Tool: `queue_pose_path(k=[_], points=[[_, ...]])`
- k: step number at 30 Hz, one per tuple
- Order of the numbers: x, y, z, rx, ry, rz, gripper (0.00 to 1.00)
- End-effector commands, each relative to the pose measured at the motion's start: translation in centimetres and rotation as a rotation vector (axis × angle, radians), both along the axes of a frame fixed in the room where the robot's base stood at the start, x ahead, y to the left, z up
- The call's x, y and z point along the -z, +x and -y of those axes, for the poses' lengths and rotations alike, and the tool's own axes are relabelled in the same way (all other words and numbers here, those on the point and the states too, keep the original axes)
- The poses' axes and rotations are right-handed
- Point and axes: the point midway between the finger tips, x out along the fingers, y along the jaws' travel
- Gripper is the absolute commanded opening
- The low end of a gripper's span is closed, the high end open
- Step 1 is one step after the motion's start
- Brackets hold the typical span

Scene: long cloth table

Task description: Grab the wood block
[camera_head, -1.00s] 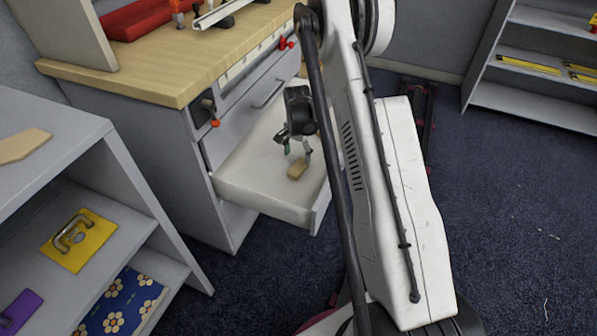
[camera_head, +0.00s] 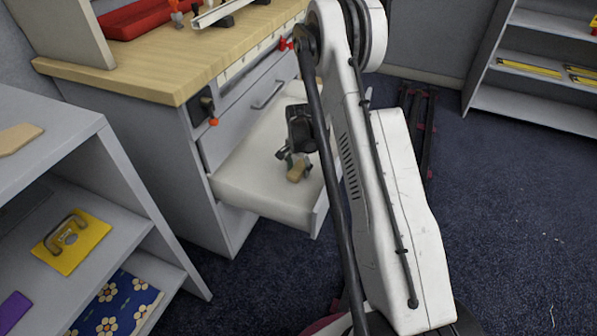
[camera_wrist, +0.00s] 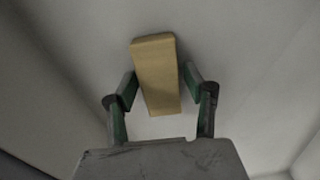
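The wood block (camera_wrist: 156,75) is a tan oblong piece in the open drawer, and it also shows in the head view (camera_head: 296,172). In the wrist view my gripper (camera_wrist: 159,82) has its green-padded fingers on either side of the block's near half. Small gaps show between the fingers and the block, so the gripper looks open around it. In the head view my gripper (camera_head: 294,162) is low over the drawer, and its fingers partly hide the block.
The pulled-out white drawer (camera_head: 250,190) has walls around the block. The wooden-topped workbench (camera_head: 180,70) stands above and behind it. A grey shelf (camera_head: 60,130) with several items is at left. Blue carpet (camera_head: 520,200) is clear at right.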

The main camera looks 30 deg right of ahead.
Motion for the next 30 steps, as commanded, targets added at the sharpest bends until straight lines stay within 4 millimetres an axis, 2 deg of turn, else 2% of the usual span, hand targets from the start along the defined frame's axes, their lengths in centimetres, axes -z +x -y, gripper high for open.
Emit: queue_pose_path(k=[1,8,16,20,23,28,30], points=[[0.0,0.0,0.0,0.000,0.000,0.000,0.39],[0.0,0.0,0.0,0.000,0.000,0.000,0.09],[-0.1,0.0,0.0,0.000,0.000,0.000,0.08],[-0.8,0.0,0.0,0.000,0.000,0.000,0.08],[-1.8,0.0,0.0,0.000,0.000,0.000,0.08],[-4.6,0.0,0.0,0.000,0.000,0.000,0.08],[-5.2,-0.4,-1.4,-0.003,0.000,0.000,0.08]])
